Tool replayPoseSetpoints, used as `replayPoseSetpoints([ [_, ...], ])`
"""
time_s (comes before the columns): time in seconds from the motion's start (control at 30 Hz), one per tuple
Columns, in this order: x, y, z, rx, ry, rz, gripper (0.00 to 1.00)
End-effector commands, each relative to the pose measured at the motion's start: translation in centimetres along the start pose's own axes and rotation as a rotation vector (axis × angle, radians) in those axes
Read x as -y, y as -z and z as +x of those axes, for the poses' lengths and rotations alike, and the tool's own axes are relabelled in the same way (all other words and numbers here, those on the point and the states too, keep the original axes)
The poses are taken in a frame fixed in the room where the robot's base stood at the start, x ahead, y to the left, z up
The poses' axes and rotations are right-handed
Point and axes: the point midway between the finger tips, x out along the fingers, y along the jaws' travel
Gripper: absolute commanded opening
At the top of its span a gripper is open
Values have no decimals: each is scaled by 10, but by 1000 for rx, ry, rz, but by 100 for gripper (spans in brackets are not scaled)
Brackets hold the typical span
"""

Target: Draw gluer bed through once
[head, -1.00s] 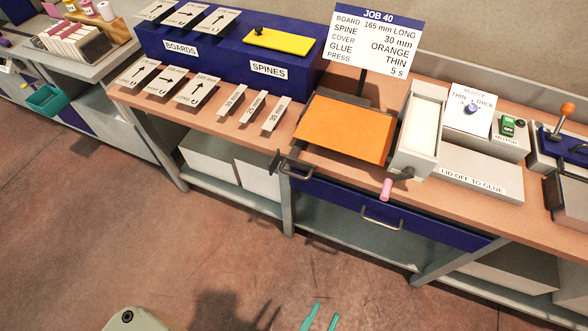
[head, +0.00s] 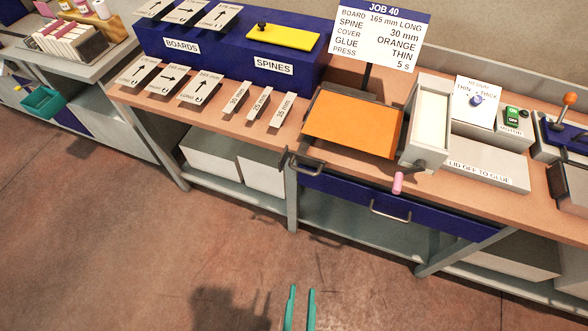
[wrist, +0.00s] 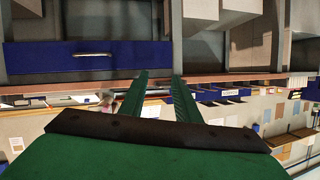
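The gluer bed (head: 312,104) is a dark flat plate on the bench in the head view. An orange cover (head: 352,125) lies on it. A dark bar handle (head: 306,168) sticks out at the bed's front left corner. The pale gluer housing (head: 427,122) stands at the bed's right end, with a pink crank grip (head: 397,183) at its front. My gripper (head: 300,292) shows two green fingers at the bottom of the head view, low in front of the bench and away from the bed. The fingers (wrist: 159,78) are apart and empty in the wrist view.
A blue drawer (head: 390,212) with a bar handle lies under the bench top and also shows in the wrist view (wrist: 90,58). A job sign (head: 374,35), a glue dial box (head: 474,105) and a motor switch (head: 513,117) stand behind. The floor in front is clear.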

Motion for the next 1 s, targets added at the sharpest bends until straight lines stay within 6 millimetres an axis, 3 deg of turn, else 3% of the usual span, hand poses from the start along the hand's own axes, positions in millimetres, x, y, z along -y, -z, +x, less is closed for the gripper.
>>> replayPoseSetpoints([
  [0.2, -11, -51, 77, 129, -53, 371, 30],
  [0.33, -8, -68, 123, 204, -34, 586, 30],
  [0.47, 0, -70, 168, 273, 21, 785, 30],
  [0.67, 9, -42, 228, 376, 167, 1037, 30],
  [0.8, 10, -2, 257, 448, 305, 1167, 30],
  [1.0, -2, 69, 275, 554, 525, 1265, 30],
])
